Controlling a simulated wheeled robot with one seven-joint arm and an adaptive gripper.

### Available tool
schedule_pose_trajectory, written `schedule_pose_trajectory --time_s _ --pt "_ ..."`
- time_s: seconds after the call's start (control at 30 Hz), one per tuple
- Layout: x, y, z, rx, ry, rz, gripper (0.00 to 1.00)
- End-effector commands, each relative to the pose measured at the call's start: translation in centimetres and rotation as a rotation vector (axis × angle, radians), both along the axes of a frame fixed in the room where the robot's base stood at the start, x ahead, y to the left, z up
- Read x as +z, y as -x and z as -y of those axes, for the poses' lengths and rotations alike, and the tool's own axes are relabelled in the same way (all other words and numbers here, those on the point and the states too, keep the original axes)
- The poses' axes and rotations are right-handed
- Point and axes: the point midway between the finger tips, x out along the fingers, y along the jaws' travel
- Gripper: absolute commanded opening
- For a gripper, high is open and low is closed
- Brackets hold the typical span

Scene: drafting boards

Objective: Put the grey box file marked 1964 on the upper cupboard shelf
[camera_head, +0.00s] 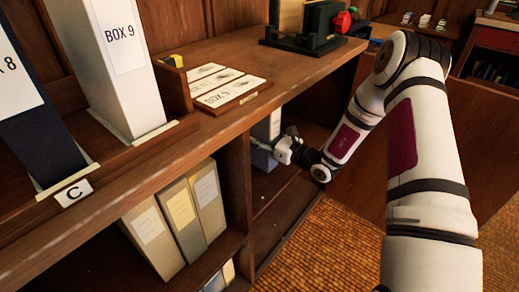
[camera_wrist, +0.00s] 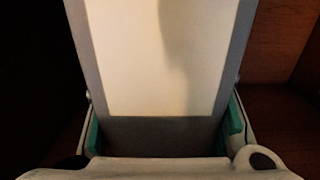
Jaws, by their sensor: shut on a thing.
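A grey box file (camera_head: 262,160) with a pale label stands in an open compartment under the wooden counter in the head view. Its marking cannot be read. My gripper (camera_head: 281,150) reaches into that compartment from the right and is shut on the file. In the wrist view the file's grey spine (camera_wrist: 160,130) with its large blank-looking label (camera_wrist: 150,60) fills the middle, between the teal pads of my gripper (camera_wrist: 164,132). The file looks upright. Its base and back are hidden, so I cannot tell whether it touches the shelf.
The counter (camera_head: 215,60) overhangs the compartment, and an upright divider (camera_head: 236,190) stands to its left. Several pale files (camera_head: 180,220) fill the left compartment. White BOX 9 (camera_head: 110,60) and dark BOX 8 (camera_head: 35,115) stand above. A cupboard door (camera_head: 370,185) stands right.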

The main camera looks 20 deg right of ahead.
Motion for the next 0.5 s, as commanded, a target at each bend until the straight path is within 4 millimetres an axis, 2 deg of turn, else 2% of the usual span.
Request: schedule_pose_trajectory --time_s 0.13,0.33,0.5 --pt "-1.3 -0.1 0.0 0.001 -0.001 0.003 0.0" --pt "-4.4 -0.1 -0.1 0.001 -0.003 0.004 0.0" --pt "-4.6 0.2 -0.3 0.001 -0.001 0.005 0.0"
